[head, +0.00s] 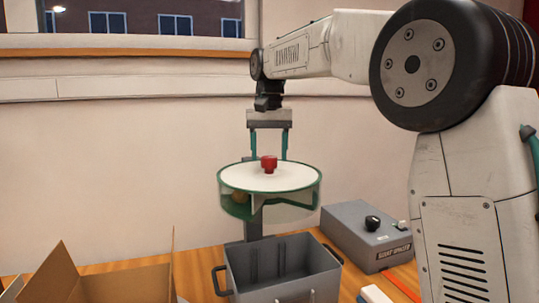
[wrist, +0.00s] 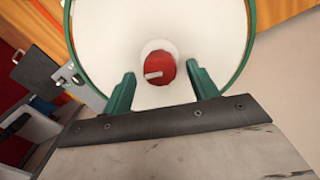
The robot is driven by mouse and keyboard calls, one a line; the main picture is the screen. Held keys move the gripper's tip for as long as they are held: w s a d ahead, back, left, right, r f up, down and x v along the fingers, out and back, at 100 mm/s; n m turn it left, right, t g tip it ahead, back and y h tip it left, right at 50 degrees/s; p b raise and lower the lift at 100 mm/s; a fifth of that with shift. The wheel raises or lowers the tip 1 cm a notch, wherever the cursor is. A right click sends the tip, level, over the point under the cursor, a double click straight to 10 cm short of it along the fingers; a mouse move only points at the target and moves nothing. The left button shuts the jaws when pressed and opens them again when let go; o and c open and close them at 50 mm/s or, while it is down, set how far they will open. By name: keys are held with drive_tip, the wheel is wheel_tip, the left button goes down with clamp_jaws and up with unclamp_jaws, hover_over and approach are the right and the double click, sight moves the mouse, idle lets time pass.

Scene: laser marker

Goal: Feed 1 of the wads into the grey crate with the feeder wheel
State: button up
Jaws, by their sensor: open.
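The feeder wheel (head: 290,179) is a white disc with a green rim on a dark post, with a red knob (head: 269,164) standing up at its centre. A brownish round wad (head: 241,197) shows under the disc at the left; other wads are not visible. The grey crate (head: 283,272) stands open below and in front of the wheel. My gripper (head: 269,158) points down over the wheel with its green fingers apart. In the wrist view the red knob (wrist: 160,68) lies between or just beyond the fingertips; contact cannot be told.
A grey control box (head: 370,235) with a black dial stands right of the crate. An open cardboard box (head: 105,280) is at the front left. A small white and blue object (head: 375,294) lies at the front right. A wall and window are behind.

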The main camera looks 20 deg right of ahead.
drive_tip(key=shift+f, duration=0.65)
clamp_jaws()
drive_tip(key=shift+a, duration=0.1)
